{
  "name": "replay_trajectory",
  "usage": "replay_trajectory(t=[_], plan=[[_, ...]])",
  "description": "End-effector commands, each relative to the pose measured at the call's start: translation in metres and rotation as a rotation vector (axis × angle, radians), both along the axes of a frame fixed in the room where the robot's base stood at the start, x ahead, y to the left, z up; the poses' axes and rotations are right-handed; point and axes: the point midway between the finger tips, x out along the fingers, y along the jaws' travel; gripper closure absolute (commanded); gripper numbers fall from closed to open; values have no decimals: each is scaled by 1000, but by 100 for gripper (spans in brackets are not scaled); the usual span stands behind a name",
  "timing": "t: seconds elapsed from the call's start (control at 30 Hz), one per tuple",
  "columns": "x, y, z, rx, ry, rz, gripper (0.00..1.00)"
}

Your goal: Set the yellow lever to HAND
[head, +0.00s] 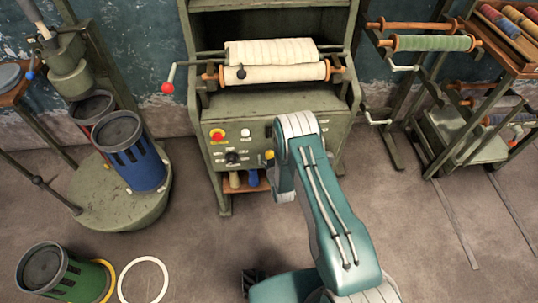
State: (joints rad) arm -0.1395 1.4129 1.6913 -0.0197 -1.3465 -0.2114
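The olive-green machine (285,104) stands against the wall with a control panel on its lower front. A small yellow-tipped lever (270,154) shows on the panel, right beside the left edge of my arm. Its base and position labels are too small or too covered to read, so I cannot tell its setting. My arm reaches up from the bottom of the view and covers the right-middle of the panel. I cannot make out my gripper; its fingers and any contact with the lever are hidden.
The panel also holds a red button on yellow (217,134) and a black knob (232,158). A red-ended crank (168,87) juts out left of the rollers. A blue canister (139,165), green canister (50,272) and white ring (143,280) are left. A thread rack stands right. Floor between is clear.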

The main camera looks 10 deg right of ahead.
Motion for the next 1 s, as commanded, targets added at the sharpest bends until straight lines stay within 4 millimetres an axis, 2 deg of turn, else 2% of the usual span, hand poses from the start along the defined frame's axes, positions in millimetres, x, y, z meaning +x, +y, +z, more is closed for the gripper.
replay_trajectory(t=[0.27,0.37,0.7,0.8,1.0], plan=[[-6,-2,0,0,2,-2,11],[-19,-4,3,0,4,-2,11],[-86,-13,15,-2,5,-1,11],[-101,-15,18,-2,4,-1,11],[-115,-17,21,-1,2,0,11]])
